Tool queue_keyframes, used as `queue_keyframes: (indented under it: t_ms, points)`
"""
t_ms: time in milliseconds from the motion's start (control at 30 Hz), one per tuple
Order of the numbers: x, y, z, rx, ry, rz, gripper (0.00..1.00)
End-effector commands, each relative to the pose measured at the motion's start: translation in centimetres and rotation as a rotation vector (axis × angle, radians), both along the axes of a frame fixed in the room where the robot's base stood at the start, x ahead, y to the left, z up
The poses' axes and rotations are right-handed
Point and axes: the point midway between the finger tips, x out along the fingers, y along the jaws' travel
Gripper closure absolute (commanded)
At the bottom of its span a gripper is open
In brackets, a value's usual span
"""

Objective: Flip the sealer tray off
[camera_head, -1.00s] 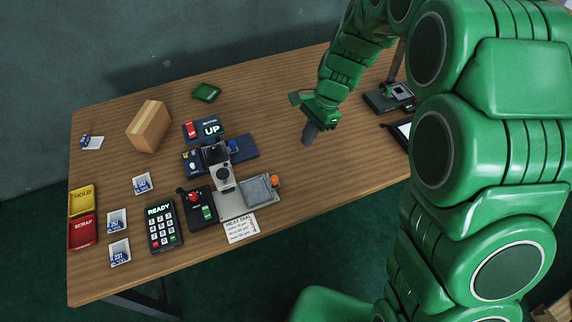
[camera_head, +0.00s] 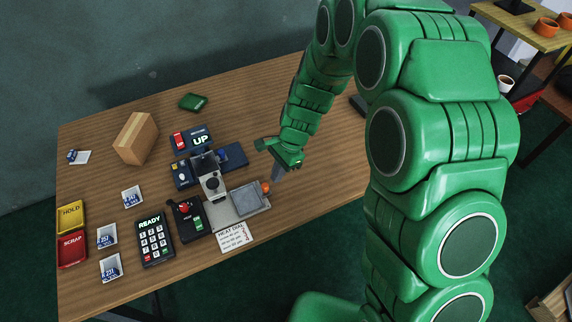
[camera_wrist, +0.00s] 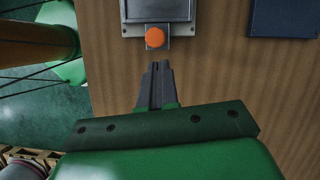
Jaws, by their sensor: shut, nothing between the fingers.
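The sealer tray is a grey square plate (camera_head: 240,203) on a lighter base, right of the white sealer head (camera_head: 209,177). An orange knob (camera_head: 266,187) sits at the tray's right edge. In the wrist view the knob (camera_wrist: 155,37) is at the top centre, with the tray (camera_wrist: 158,9) behind it, partly cut off. My gripper (camera_head: 277,174) is shut and empty, just right of the knob in the head view. In the wrist view its fingertips (camera_wrist: 160,66) point at the knob, with a small gap seen between them.
A keypad reading READY (camera_head: 153,241) and a red-knobbed control box (camera_head: 187,220) stand left of the sealer. A panel reading UP (camera_head: 200,140) is behind it. A heat dial card (camera_head: 232,237) lies in front.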

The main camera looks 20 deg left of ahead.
Motion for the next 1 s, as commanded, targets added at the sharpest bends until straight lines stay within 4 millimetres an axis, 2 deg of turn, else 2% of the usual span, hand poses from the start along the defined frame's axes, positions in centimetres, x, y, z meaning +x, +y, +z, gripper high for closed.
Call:
queue_keyframes:
  t_ms: [133, 633, 1000]
  points:
    - [-0.7, 0.5, 0.0, -0.001, 0.001, 0.000, 1.00]
    - [-1.2, 1.0, 0.0, 0.000, 0.001, 0.000, 1.00]
    - [-5.4, 5.2, 0.1, 0.000, 0.000, 0.003, 1.00]
